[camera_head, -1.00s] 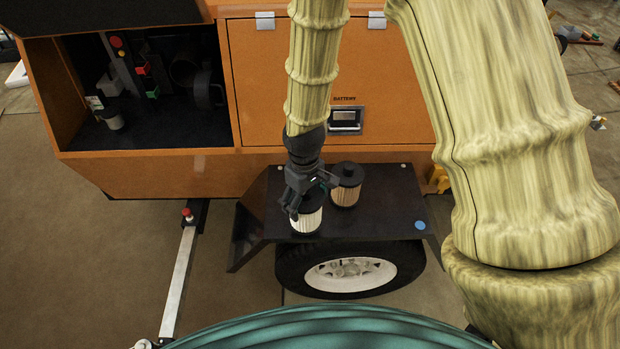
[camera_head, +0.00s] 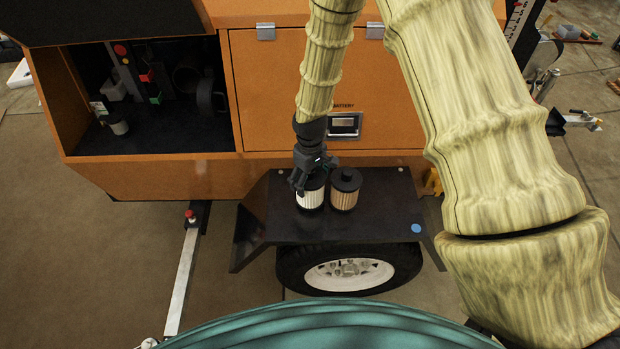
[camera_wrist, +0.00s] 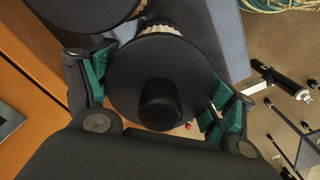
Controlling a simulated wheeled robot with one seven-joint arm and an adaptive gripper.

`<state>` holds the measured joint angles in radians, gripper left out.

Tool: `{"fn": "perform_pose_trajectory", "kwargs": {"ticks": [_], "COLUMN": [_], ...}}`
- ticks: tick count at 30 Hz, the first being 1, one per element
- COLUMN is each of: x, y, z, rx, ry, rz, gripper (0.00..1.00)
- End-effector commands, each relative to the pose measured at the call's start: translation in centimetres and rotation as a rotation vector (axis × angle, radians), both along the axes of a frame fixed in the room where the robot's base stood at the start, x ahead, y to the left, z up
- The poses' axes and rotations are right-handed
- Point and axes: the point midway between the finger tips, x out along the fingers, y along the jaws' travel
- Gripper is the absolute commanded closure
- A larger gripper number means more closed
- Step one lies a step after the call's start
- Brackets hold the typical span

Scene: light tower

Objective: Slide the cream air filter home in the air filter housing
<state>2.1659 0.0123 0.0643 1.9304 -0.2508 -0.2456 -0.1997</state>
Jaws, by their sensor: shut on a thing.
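The cream air filter (camera_head: 311,196) has pale pleats and a black top cap with a knob. It is upright over the black fender, beside a tan filter; I cannot tell whether its base touches the fender. My gripper (camera_head: 304,183) is shut on its cap from above. In the wrist view the black cap (camera_wrist: 135,90) sits between the teal finger pads of my gripper (camera_wrist: 160,92), with a strip of cream pleats (camera_wrist: 160,30) beyond. A dark round part in the open compartment may be the air filter housing (camera_head: 208,95); its opening is too dark to tell.
The tan filter (camera_head: 345,192) with a black cap stands close on the right. The black fender (camera_head: 385,225) sits above a wheel. The orange cabinet (camera_head: 270,90) with its battery door stands behind. The open compartment (camera_head: 160,133) at left also holds a small pale canister (camera_head: 118,123).

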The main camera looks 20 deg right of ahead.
Motion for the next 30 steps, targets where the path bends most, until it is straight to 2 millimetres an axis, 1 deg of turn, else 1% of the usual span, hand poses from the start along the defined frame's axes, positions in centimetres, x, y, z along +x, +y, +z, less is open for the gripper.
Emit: {"fn": "perform_pose_trajectory", "kwargs": {"ticks": [7,20,21,23,24,30], "x": [0.0,0.0,0.0,0.0,0.0,0.0], "y": [0.0,0.0,0.0,0.0,0.0,0.0], "z": [-0.8,-1.4,-1.4,-1.3,-1.3,-1.3], "rx": [0.0,0.0,0.0,0.0,0.0,0.0], "ry": [-0.001,-0.001,-0.001,-0.002,-0.001,-0.001], "rz": [0.0,-0.001,-0.001,-0.001,-0.001,-0.001], "gripper": [0.48,0.48,0.15,0.04,0.0,0.0]}}
